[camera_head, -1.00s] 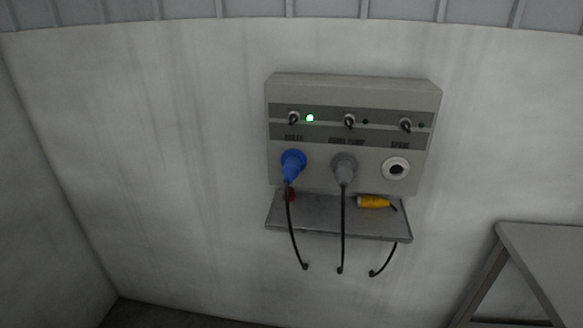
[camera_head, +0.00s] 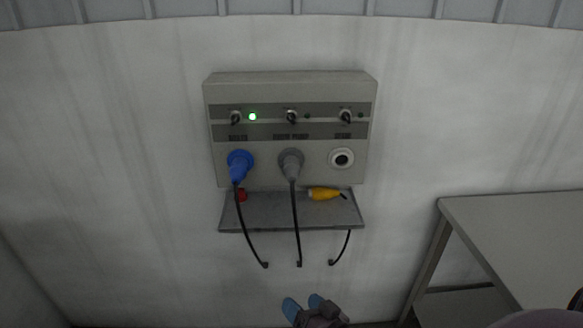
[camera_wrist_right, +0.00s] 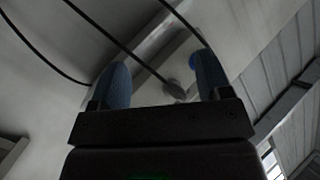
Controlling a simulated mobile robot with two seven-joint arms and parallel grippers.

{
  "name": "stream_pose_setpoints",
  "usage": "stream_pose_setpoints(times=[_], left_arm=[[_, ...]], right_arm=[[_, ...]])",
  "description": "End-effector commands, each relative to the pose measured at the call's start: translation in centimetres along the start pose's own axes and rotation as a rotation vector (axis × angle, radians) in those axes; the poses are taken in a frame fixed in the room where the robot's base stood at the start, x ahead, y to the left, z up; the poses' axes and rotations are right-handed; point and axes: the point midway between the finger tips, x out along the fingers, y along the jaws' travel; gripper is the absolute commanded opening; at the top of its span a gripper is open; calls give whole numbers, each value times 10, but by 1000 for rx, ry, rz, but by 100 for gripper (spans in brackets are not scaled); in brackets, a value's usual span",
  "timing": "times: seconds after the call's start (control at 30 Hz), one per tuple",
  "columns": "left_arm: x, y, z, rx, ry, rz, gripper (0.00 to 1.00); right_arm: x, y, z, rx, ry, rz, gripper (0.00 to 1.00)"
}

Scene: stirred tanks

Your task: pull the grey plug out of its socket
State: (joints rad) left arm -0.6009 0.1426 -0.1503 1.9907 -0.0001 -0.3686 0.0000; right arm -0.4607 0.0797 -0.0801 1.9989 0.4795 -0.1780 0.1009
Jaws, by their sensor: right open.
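The grey plug (camera_head: 291,166) sits in the middle socket of the wall panel (camera_head: 292,87), with a black cable hanging down from it. A blue plug (camera_head: 239,166) is in the left socket. My right gripper (camera_head: 302,303) is open and empty, low in front of the wall, below the shelf and the cable ends. In the right wrist view its two blue fingers (camera_wrist_right: 160,78) are apart, and the grey plug (camera_wrist_right: 174,90) shows small and distant between them. My left gripper is not in view.
A grey shelf (camera_head: 270,216) under the panel carries a yellow plug (camera_head: 324,194) and a red item (camera_head: 242,196). The right socket (camera_head: 341,159) is empty. A green lamp (camera_head: 252,117) is lit at the left switch. A grey table (camera_head: 520,235) stands at the right.

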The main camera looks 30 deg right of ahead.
Motion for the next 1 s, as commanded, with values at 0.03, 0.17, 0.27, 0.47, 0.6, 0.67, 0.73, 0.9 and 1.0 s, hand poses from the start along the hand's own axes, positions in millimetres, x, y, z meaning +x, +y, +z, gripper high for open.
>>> stream_pose_setpoints(times=[0.03, 0.17, 0.27, 0.47, 0.6, 0.67, 0.73, 0.9, 1.0], left_arm=[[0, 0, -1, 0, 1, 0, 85], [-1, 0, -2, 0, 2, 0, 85], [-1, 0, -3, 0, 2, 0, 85], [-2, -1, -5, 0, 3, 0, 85], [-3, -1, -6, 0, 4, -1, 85], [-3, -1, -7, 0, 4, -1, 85], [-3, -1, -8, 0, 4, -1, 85], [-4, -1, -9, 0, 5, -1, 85], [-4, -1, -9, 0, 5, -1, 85]], right_arm=[[11, -9, -20, 106, 65, -28, 71], [30, -25, -67, 406, 224, -103, 71], [40, -32, -102, 639, 337, -160, 71], [55, -36, -164, 1117, 533, -274, 71], [64, -33, -196, 1463, 639, -346, 71], [69, -32, -207, 1614, 677, -374, 71], [74, -30, -218, 1791, 709, -403, 71], [90, -32, -232, 2186, 743, -449, 71], [98, -35, -235, 2359, 739, -457, 71]])
